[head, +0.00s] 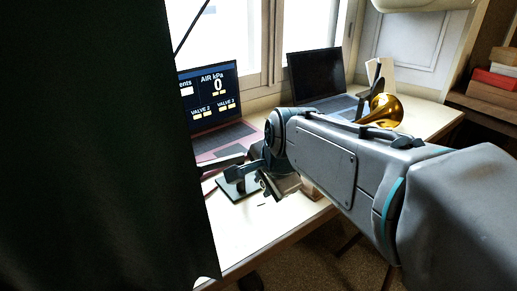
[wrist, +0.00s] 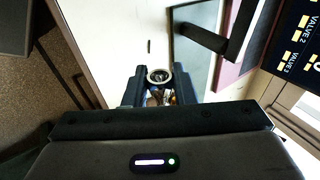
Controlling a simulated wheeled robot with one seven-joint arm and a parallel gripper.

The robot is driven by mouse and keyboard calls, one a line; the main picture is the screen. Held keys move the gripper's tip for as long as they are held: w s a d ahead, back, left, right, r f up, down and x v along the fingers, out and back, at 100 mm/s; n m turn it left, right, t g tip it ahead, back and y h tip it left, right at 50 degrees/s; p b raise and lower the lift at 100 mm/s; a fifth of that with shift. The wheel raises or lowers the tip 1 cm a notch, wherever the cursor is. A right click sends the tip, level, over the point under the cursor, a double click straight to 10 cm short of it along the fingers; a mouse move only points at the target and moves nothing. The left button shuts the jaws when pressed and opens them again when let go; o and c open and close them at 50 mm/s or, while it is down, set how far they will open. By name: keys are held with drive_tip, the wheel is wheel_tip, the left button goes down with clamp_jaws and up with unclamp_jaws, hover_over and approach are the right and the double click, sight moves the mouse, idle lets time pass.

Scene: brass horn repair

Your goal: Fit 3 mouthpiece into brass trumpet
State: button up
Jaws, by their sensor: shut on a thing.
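My gripper (wrist: 158,86) is shut on a mouthpiece (wrist: 159,76). In the wrist view its round silver rim shows between the two dark fingers, and its lower part is hidden. In the head view my gripper (head: 264,182) is above the front part of the bench, and the mouthpiece cannot be made out. The brass trumpet (head: 384,109) shows only its golden bell behind my arm, toward the right of the bench. The rest of the trumpet is hidden, and my gripper is well to the left of the bell.
A laptop (head: 212,95) reading "AIR kPa 0" stands behind my gripper, and a second, dark laptop (head: 317,75) stands farther right. A small dark piece (wrist: 149,46) lies on the pale bench (head: 300,217). A dark panel (head: 95,150) blocks the left. A red box (head: 494,80) sits on the right shelf.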

drive_tip(key=shift+w+d, duration=0.65)
drive_tip(key=shift+d, duration=0.35)
drive_tip(key=o, duration=1)
drive_tip(key=p+v, duration=0.8)
drive_tip(key=v, duration=0.6)
drive_tip(key=shift+p, duration=0.4)
drive_tip(key=shift+f, duration=0.1)
